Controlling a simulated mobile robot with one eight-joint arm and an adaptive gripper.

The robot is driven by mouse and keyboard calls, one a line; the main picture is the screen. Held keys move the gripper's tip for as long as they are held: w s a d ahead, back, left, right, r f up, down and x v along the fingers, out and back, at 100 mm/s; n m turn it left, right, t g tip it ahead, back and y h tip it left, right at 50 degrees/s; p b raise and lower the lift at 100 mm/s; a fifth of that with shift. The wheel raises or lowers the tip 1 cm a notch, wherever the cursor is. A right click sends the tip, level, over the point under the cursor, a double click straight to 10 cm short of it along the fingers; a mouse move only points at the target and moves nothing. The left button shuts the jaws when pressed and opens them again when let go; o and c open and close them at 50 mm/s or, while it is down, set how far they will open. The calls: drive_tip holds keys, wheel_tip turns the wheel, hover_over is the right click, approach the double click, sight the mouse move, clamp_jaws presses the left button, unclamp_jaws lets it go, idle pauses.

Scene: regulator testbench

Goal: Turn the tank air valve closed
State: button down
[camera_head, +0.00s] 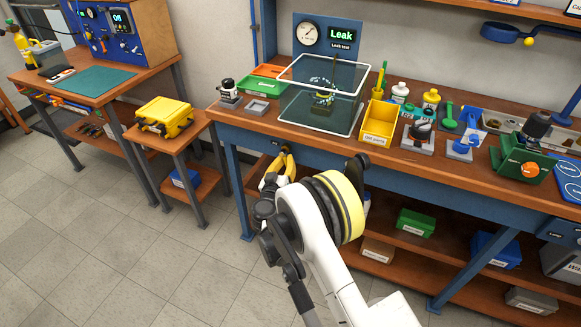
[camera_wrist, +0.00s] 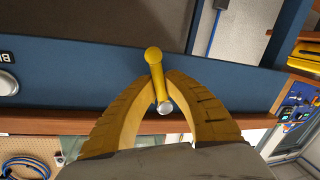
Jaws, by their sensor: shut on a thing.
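The tank air valve shows in the wrist view as a yellow lever (camera_wrist: 154,62) with a rounded end, next to a silver round part (camera_wrist: 166,107), against the blue front of the workbench. My gripper (camera_wrist: 160,84) has its two yellow ribbed fingers closed around the lever, one on each side. The lever's outer end sticks out beyond the fingertips. In the head view my gripper (camera_head: 280,166) is at the front edge of the long bench, partly hidden behind my wrist. I cannot make out the valve there.
The long bench (camera_head: 232,121) carries a leak test tank (camera_head: 350,101), a yellow bin (camera_head: 379,124) and a green fixture (camera_head: 521,165). A sign behind the tank reads "Leak" (camera_head: 341,35). A side table with a yellow case (camera_head: 164,114) stands left. The floor (camera_head: 120,240) is clear.

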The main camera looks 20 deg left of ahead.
sight(295, 150)
drive_tip(key=n, duration=0.2)
drive_tip(key=shift+d+r+n, duration=0.2)
drive_tip(key=shift+d+n, duration=0.1)
drive_tip(key=shift+d, duration=0.1)
drive_tip(key=n, duration=0.2)
drive_tip(key=n+g+h, duration=0.1)
drive_tip(key=shift+d+r+n, duration=0.35)
drive_tip(key=shift+r+n, duration=0.05)
drive_tip(key=n, duration=0.1)
drive_tip(key=r+n+h, duration=0.1)
drive_tip(key=n, duration=0.1)
drive_tip(key=n+h, duration=0.1)
drive_tip(key=n, duration=0.1)
drive_tip(key=shift+d+r, duration=0.2)
drive_tip(key=shift+r, duration=0.05)
drive_tip(key=shift+n, duration=0.3)
drive_tip(key=c, duration=1.4)
unclamp_jaws()
drive_tip(key=s+r, duration=0.2)
drive_tip(key=s, duration=0.9)
drive_tip(key=shift+s+a+r, duration=0.25)
drive_tip(key=shift+s+a, duration=0.15)
drive_tip(key=shift+a, duration=0.05)
